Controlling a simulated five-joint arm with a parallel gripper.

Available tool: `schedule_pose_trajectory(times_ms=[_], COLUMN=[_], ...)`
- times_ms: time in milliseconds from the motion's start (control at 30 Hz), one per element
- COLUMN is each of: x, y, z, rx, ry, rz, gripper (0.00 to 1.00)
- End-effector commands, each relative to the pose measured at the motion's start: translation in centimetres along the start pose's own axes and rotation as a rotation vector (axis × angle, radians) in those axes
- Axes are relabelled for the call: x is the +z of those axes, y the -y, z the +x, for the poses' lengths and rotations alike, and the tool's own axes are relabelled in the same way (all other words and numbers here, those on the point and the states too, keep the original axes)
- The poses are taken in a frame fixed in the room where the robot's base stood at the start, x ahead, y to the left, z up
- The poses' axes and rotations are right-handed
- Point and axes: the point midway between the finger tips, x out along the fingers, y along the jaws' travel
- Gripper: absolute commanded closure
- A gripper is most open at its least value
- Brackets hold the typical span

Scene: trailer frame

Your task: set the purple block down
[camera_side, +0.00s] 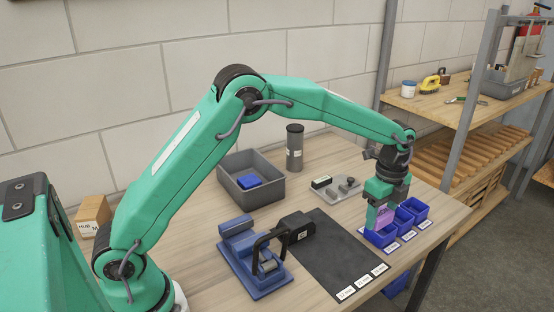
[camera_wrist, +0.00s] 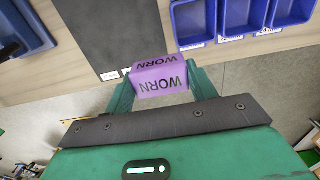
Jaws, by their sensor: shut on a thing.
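My gripper (camera_side: 381,206) is shut on the purple block (camera_side: 384,218). In the wrist view the purple block (camera_wrist: 160,76) sits between the two green fingers and shows the word WORN on two faces. In the side view the block overlaps the nearest of several small blue bins (camera_side: 379,241). I cannot tell whether its lower end is above that bin or inside it. In the wrist view the blue bins (camera_wrist: 240,38) lie to the upper right of the block, apart from it in the picture.
A black mat (camera_side: 335,255) with white labels lies left of the bins. A grey plate (camera_side: 339,190) with small parts, a grey tote (camera_side: 277,184) holding a blue block, a dark cylinder (camera_side: 294,150) and a blue fixture (camera_side: 255,270) stand on the table. A shelf (camera_side: 470,115) stands behind right.

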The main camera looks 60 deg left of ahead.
Motion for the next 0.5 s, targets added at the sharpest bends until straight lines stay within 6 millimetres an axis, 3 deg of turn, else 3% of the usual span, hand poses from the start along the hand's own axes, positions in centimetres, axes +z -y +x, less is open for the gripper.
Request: schedule_pose_trajectory(times_ms=[500], x=[6.0], y=[3.9], z=[4.3], rx=[0.001], ry=[0.0], rz=[-0.004], gripper=[0.67])
